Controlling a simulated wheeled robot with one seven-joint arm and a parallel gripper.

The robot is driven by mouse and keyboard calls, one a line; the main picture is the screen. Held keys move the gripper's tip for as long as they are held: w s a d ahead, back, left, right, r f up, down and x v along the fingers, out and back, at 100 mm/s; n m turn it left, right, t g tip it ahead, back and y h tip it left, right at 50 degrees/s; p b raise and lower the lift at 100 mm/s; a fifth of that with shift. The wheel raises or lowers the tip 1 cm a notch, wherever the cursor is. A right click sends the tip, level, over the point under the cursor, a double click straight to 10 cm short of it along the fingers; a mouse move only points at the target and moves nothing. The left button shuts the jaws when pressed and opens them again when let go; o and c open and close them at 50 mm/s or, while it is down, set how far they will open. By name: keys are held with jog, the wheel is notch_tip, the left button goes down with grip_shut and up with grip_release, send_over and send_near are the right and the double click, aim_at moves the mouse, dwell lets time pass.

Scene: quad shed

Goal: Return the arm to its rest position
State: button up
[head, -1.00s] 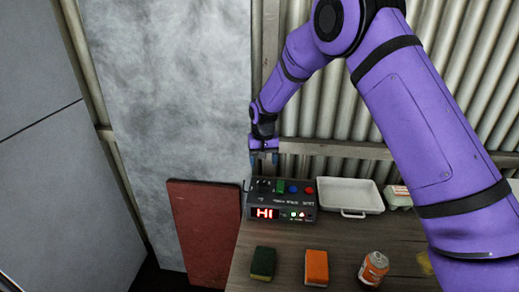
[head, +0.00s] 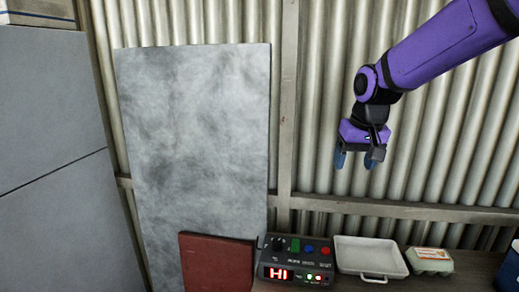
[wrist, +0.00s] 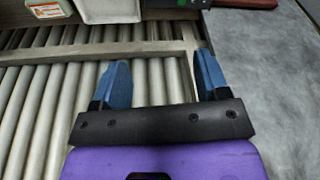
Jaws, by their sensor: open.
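My purple arm reaches in from the upper right in the head view. My gripper (head: 356,160) hangs in front of the corrugated wall, above the white tray and clear of the bench things. Its two blue fingers are apart with nothing between them. The wrist view shows the open, empty fingers (wrist: 160,82) with the corrugated wall behind them.
A black control box (head: 293,262) with a red "HI" display stands on the bench. Beside it are a white tray (head: 370,256) and an egg carton (head: 429,262). A grey panel (head: 195,140) and a red board (head: 216,264) lean at the left. The space around my gripper is free.

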jog(key=s+d+r+t, duration=0.1)
jog(key=s+d, duration=0.1)
jog(key=s, duration=0.6)
jog(key=s+d+r, duration=0.1)
jog(key=s+d, duration=0.2)
jog(key=s, duration=0.6)
jog(key=s+d+r+t, duration=0.1)
jog(key=s+d, duration=0.2)
jog(key=s, duration=0.5)
jog(key=shift+s+d+r+t+h, duration=0.25)
jog(key=shift+s+r+t+h, duration=0.05)
jog(key=shift+s+r, duration=0.05)
